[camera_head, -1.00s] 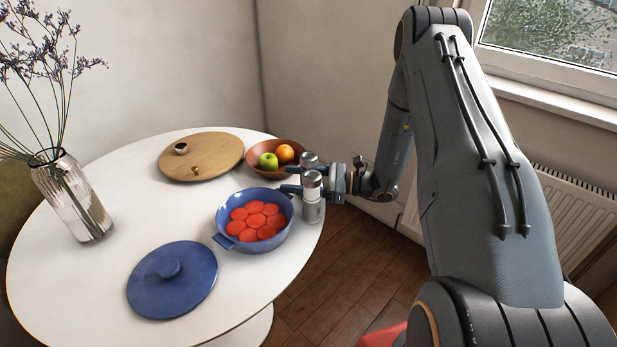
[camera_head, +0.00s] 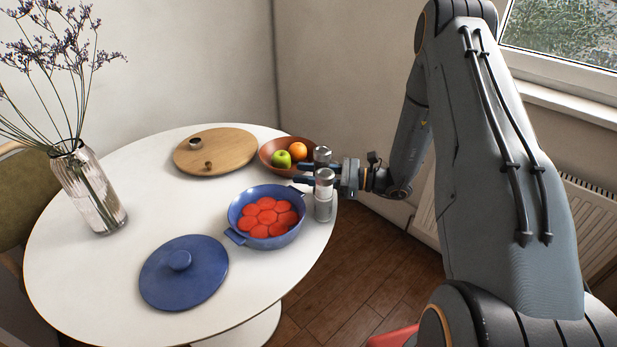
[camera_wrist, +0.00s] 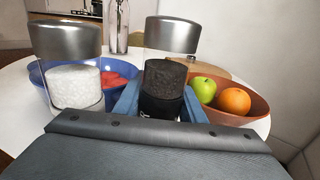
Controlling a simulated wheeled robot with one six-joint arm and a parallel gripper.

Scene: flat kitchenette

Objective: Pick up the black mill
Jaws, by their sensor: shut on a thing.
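The black mill, with a silver cap and clear body over dark pepper, stands between my fingers in the wrist view (camera_wrist: 164,84). Its cap shows behind the other mill in the head view (camera_head: 322,154); its lower body is hidden there. My gripper (camera_head: 306,174) is shut on it, with blue fingers on either side in the wrist view (camera_wrist: 160,104). I cannot tell whether its base touches the table. A second, white-filled mill (camera_head: 323,205) stands upright in front of my gripper, and at the left in the wrist view (camera_wrist: 73,84).
A blue pot (camera_head: 238,222) with red contents is left of the mills. A brown bowl (camera_head: 272,165) with an apple and orange lies behind. A blue lid (camera_head: 185,285), round wooden board (camera_head: 225,150) and vase (camera_head: 92,190) share the white table (camera_head: 70,260). The table's right edge is near.

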